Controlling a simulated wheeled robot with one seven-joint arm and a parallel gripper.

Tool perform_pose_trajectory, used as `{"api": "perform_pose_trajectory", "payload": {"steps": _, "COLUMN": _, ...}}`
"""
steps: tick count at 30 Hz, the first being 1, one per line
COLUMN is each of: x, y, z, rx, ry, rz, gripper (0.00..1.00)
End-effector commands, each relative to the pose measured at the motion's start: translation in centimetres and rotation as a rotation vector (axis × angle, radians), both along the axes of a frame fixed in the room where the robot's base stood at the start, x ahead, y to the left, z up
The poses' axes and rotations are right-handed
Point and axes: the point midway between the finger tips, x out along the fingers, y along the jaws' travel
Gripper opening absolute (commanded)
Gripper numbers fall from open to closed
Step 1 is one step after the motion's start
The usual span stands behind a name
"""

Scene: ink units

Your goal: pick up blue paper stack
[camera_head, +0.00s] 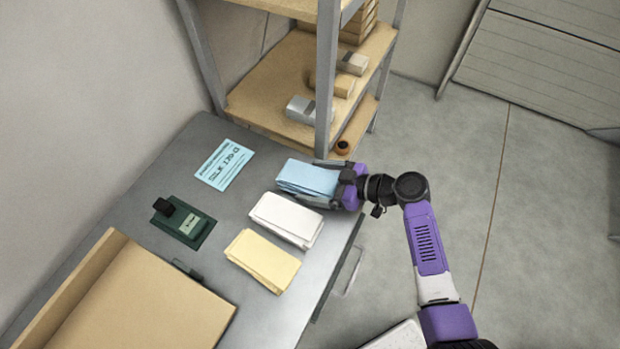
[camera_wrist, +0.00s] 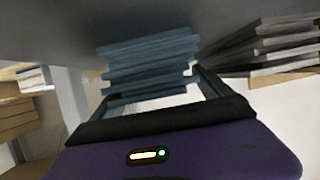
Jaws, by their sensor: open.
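The blue paper stack (camera_head: 307,177) lies at the right edge of the grey table, at the far end of a row of paper stacks. It also shows in the wrist view (camera_wrist: 150,62), between my gripper's fingers. My gripper (camera_head: 322,182) is at the table edge with its fingers on either side of the blue stack. The fingers are open in the wrist view (camera_wrist: 152,88). I cannot tell whether either finger touches the paper.
A white paper stack (camera_head: 286,219) lies close beside the blue one, with a yellow stack (camera_head: 262,260) nearer. A light blue printed sheet (camera_head: 223,168), a green device (camera_head: 184,222) and a cardboard box (camera_head: 130,302) are on the table (camera_head: 268,318). A shelf rack (camera_head: 265,90) stands behind.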

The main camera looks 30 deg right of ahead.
Motion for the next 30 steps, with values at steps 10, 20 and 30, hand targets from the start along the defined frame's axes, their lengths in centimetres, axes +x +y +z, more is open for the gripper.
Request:
{"api": "perform_pose_trajectory", "payload": {"steps": 10, "x": 0.99, "y": 0.85, "z": -0.68, "rx": 0.0, "ry": 0.001, "rz": -0.001, "gripper": 0.89}}
{"api": "perform_pose_trajectory", "payload": {"steps": 20, "x": 0.98, "y": 0.83, "z": -0.67, "rx": 0.0, "ry": 0.001, "rz": -0.001, "gripper": 0.34}}
{"api": "perform_pose_trajectory", "payload": {"steps": 30, "x": 1.03, "y": 0.82, "z": -0.54, "rx": 0.0, "ry": -0.001, "rz": -0.002, "gripper": 0.0}}
